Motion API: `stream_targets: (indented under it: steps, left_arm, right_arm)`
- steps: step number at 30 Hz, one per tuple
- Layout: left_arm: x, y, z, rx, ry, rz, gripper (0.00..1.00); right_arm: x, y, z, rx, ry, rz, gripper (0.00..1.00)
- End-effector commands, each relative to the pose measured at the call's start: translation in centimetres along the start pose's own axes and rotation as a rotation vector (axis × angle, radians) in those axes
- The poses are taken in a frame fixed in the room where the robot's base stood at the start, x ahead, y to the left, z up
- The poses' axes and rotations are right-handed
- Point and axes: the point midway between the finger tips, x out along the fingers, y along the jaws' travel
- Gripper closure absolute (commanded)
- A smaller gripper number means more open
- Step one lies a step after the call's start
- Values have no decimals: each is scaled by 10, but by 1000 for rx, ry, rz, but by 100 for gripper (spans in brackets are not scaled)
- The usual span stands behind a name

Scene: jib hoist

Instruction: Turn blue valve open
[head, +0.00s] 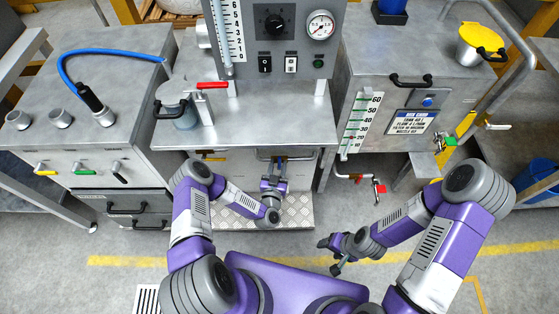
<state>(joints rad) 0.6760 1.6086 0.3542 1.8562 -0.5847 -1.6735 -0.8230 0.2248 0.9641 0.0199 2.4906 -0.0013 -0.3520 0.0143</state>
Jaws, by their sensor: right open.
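I cannot pick out a valve with a clearly blue handle in the head view. My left gripper (273,184) is under the front edge of the middle bench, close to the bar handle (285,154) and a small pipe fitting there. Its fingers point away from me; whether they grip anything is too small to tell. My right gripper (329,256) is open and empty, low over the floor in front of the right cabinet. A red-handled valve (380,188) sticks out below that cabinet, and a green-handled valve (450,141) is on its right front.
The middle bench (250,136) carries a gauge panel (278,90) and a lidded pot (179,111) with a red lever. The left cabinet (105,62) has a blue hose (90,53) and several small levers. The floor by my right gripper is clear.

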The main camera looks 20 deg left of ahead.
Motion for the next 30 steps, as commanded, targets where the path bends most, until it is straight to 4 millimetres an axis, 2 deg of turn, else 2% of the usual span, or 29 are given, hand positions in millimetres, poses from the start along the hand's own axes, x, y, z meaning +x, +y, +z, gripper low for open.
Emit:
stream_targets:
  steps: [3,7,17,25,30]
  left_arm:
    - [18,0,2,0,2,-1,62]
    - [30,0,1,-1,0,1,62]
    - [34,0,0,-1,-2,1,62]
    - [34,0,0,-2,-2,1,100]
    - [34,0,0,-2,-3,2,100]
  right_arm:
    - [8,3,0,0,0,0,38]
    - [11,4,0,0,0,0,38]
    - [11,4,0,0,0,0,38]
    - [11,4,0,0,0,0,38]
    - [11,4,0,0,0,0,38]
